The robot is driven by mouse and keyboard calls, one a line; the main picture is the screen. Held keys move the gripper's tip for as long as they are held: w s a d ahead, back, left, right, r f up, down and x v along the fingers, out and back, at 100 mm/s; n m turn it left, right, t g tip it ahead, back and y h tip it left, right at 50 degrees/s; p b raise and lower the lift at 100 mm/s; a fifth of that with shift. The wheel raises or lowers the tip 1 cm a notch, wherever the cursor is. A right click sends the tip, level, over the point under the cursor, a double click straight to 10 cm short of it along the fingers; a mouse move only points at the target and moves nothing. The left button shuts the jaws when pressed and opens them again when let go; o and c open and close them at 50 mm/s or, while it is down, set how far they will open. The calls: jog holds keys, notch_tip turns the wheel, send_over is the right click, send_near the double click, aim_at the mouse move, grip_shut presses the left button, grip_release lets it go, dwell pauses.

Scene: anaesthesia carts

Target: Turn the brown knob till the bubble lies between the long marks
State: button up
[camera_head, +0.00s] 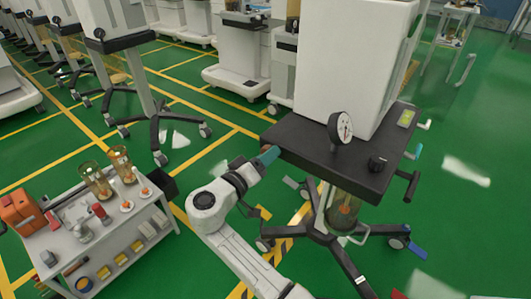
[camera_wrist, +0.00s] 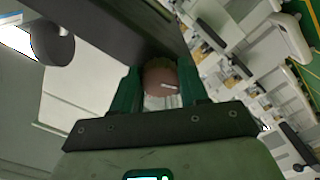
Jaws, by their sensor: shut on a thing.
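The brown knob (camera_wrist: 160,78) shows in the wrist view as a round brownish face with a white line on it. It sits between the two green fingers of my gripper (camera_wrist: 165,90), which is shut on it. In the head view my gripper (camera_head: 268,155) is at the left edge of the cart's dark top (camera_head: 310,140), and the knob is hidden there. A small yellow-green piece (camera_head: 406,117) at the back right of the top may be the bubble level. It is too small to make out a bubble or marks.
A round dial gauge (camera_head: 340,127) and a black knob (camera_head: 377,162) stand on the dark top, before a tall white box (camera_head: 345,60). A white side shelf (camera_head: 110,225) with jars stands at lower left. Green floor lies between them.

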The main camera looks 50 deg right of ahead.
jog(key=shift+n+p, duration=0.9)
jog(key=shift+n, duration=0.7)
jog(key=o, duration=1.1)
jog(key=shift+c, duration=0.2)
jog(key=a, duration=1)
jog(key=shift+s+a, duration=0.2)
jog(key=shift+a, duration=0.15)
